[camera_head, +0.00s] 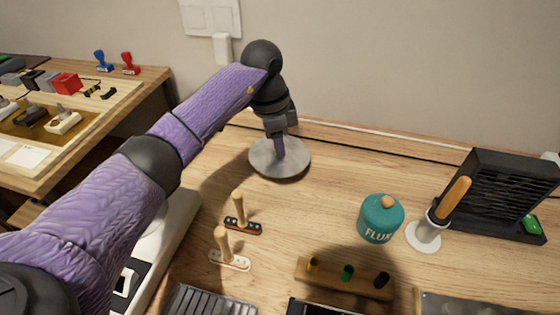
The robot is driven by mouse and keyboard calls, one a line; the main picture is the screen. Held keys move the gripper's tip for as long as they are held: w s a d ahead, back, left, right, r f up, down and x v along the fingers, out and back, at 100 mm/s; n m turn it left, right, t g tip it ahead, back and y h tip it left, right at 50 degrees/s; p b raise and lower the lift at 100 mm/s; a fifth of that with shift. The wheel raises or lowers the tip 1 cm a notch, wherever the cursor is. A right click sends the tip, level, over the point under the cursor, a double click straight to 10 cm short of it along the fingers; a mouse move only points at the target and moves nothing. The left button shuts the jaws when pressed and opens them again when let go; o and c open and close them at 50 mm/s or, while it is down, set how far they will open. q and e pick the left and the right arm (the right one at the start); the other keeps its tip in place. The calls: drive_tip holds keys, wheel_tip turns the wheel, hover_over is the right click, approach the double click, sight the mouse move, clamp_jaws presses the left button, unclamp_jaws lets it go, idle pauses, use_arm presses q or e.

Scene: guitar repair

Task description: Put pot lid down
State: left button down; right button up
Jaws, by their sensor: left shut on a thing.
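A round grey disc, which I take for the pot lid (262,163), is at the back of the wooden table, below my left gripper (278,145). My left gripper points down and is shut on the upright part at the lid's middle. The lid looks about level and is on or very close to the tabletop; I cannot tell whether it touches. My own gripper hides part of it. A teal pot marked FLUX (378,222) with a wooden knob stands upright to the right, apart from the lid. My right gripper is not in view.
A wooden-handled tool in a white stand (427,236) and a black slatted unit (498,190) are at the right. A wooden block with coloured pegs (343,281) is in front. Two wooden-handled stamps (241,222) stand nearer. Bare table (335,185) lies right of the lid.

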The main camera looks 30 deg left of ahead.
sight(269, 153)
use_arm(q)
wheel_tip(269, 153, down, 4)
drive_tip(key=shift+r+b, duration=0.1)
drive_tip(key=shift+b, duration=0.6)
drive_tip(key=shift+r, duration=0.25)
drive_tip(key=shift+c, duration=2.3)
unclamp_jaws()
drive_tip(key=shift+f, duration=0.1)
wheel_tip(269, 153, up, 12)
drive_tip(key=s+a+p, duration=0.1)
drive_tip(key=p, duration=0.5)
drive_tip(key=shift+a, duration=0.2)
drive_tip(key=shift+s, duration=0.1)
